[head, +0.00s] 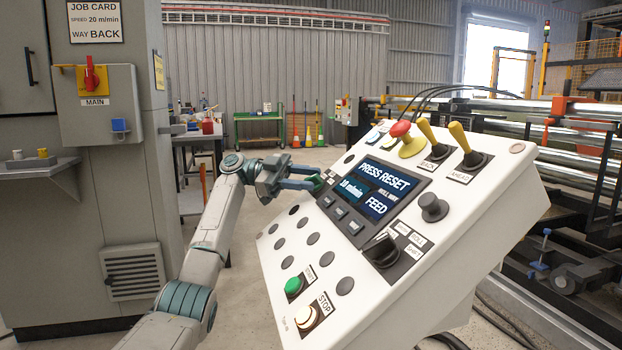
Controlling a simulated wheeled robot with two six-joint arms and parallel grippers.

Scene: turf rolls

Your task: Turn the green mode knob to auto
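The green mode knob (317,184) is on the left edge of the tilted white control console (465,225), left of the screen. My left gripper (314,178) comes in from the left, and its two blue-grey fingers are apart with their tips at the knob. The fingers partly hide the knob. I cannot tell whether they touch it on both sides. The knob's labels and pointer are too small or hidden to read. My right gripper is not in view.
The console carries a screen (375,190), a red mushroom button (400,129), two yellow levers (460,138), a black selector (381,251), a green button (293,286) and a white stop button (306,316). A grey cabinet (80,230) stands at the left. Rollers (500,108) lie behind the console.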

